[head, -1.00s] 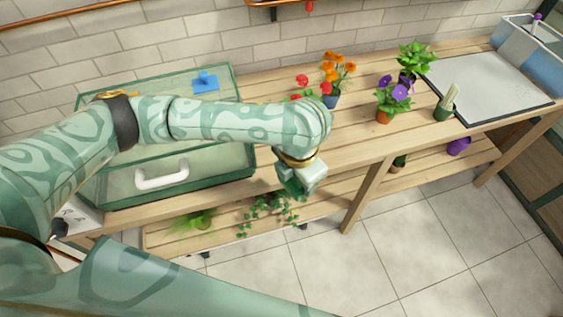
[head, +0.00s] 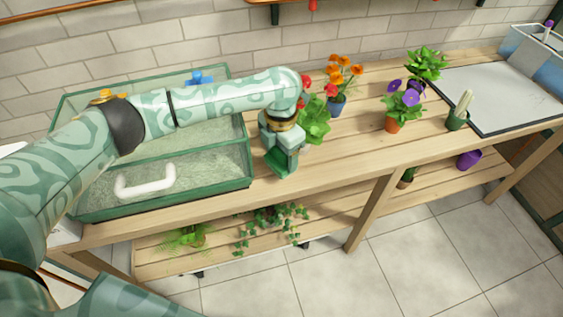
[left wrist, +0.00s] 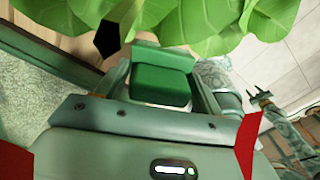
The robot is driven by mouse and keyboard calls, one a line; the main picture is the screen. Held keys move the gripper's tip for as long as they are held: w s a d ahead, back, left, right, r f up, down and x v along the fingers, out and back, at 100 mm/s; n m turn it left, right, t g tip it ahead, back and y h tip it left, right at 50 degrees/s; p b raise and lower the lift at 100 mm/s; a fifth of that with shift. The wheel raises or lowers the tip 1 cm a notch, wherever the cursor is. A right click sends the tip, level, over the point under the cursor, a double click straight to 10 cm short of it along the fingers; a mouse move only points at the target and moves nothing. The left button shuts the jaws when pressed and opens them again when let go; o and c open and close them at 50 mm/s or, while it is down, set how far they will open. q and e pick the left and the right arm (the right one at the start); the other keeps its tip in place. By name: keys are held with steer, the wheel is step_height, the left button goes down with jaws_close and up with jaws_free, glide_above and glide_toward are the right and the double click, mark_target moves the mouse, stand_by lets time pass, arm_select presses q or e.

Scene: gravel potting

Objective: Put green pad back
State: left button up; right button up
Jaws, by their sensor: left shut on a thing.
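My left gripper (head: 281,158) is shut on the green pad (head: 279,167), a small dark green block. It is over the bench's front part, just right of the glass box; I cannot tell whether the pad touches the bench. In the left wrist view the green pad (left wrist: 161,77) sits between the fingers, with large green leaves close beyond it. My right gripper (left wrist: 261,99) shows small at the right of the left wrist view, its fingers apart; it is outside the head view.
The green-framed glass box (head: 215,187) with a white handle (head: 146,183) stands left. A leafy plant (head: 315,121) is close behind the gripper. Flower pots (head: 392,124) and a framed white board (head: 500,95) stand right. The bench's front middle (head: 340,165) is clear.

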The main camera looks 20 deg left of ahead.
mark_target(281, 160)
arm_select(q)
steer(key=f+b, duration=0.1)
steer(key=f, duration=0.3)
steer(key=shift+w+a+b, duration=0.1)
steer(key=shift+w+b, duration=0.1)
steer(key=shift+b, duration=0.15)
steer(key=shift+c, duration=0.2)
steer(key=shift+s+r, duration=0.1)
steer(key=shift+r, duration=0.1)
steer(key=o, duration=0.9)
step_height(281, 160, up, 12)
steer(key=p, duration=0.5)
